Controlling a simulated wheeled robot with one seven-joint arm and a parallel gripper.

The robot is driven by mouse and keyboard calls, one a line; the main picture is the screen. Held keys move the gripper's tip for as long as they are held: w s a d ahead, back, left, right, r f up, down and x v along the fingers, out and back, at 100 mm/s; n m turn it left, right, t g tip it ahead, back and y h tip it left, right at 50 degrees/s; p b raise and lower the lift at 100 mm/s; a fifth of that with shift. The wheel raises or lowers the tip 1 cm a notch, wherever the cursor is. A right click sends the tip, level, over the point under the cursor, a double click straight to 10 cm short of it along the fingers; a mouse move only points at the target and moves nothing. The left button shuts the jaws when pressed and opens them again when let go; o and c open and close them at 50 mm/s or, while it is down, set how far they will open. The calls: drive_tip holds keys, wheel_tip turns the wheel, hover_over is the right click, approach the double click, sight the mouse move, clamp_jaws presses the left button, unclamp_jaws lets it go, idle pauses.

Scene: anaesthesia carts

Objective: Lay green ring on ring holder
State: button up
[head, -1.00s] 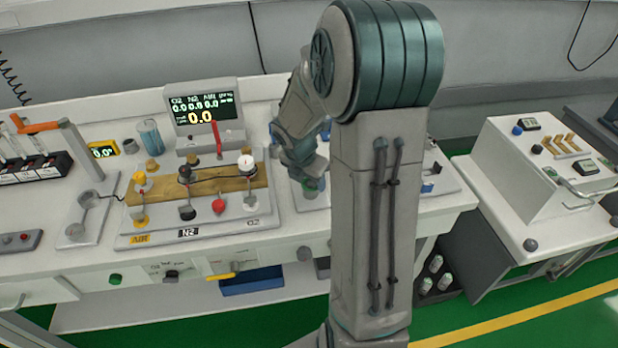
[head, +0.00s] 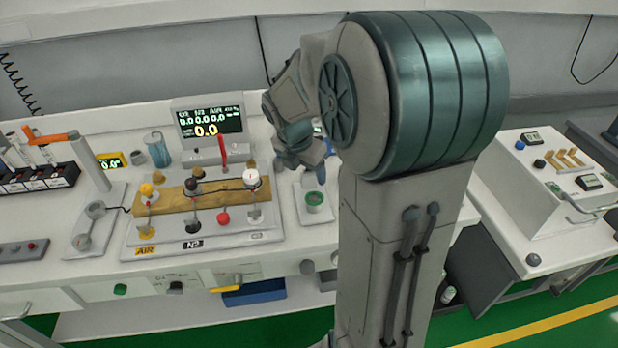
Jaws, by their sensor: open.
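A green ring (head: 315,198) sits at the top of a short grey post, which I take to be the ring holder (head: 316,213), on a small pale plate right of the gas panel. It looks level, but the ring is small and I cannot tell exactly how it is seated. My gripper (head: 312,172) is open and apart from the ring, above and slightly behind it. The fingers are small and partly blurred, with nothing seen between them. My arm hides the bench to the right of the ring.
The gas panel (head: 200,238) with knobs and a wooden strip stands left of the ring. A monitor (head: 210,122) is behind it, beside a blue glass (head: 157,148). A white cart (head: 520,215) stands at the right, past my arm.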

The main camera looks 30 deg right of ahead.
drive_tip(key=s+a+r+m+y, duration=0.1)
drive_tip(key=s+a+r+m, duration=0.1)
drive_tip(key=s+a+m, duration=0.3)
drive_tip(key=s+a+r+m+t+y, duration=0.1)
drive_tip(key=s+a+m, duration=0.5)
drive_tip(key=s+m, duration=0.6)
drive_tip(key=shift+s+r+m+y, duration=0.3)
drive_tip(key=shift+r+m+y, duration=0.15)
drive_tip(key=shift+m, duration=2.95)
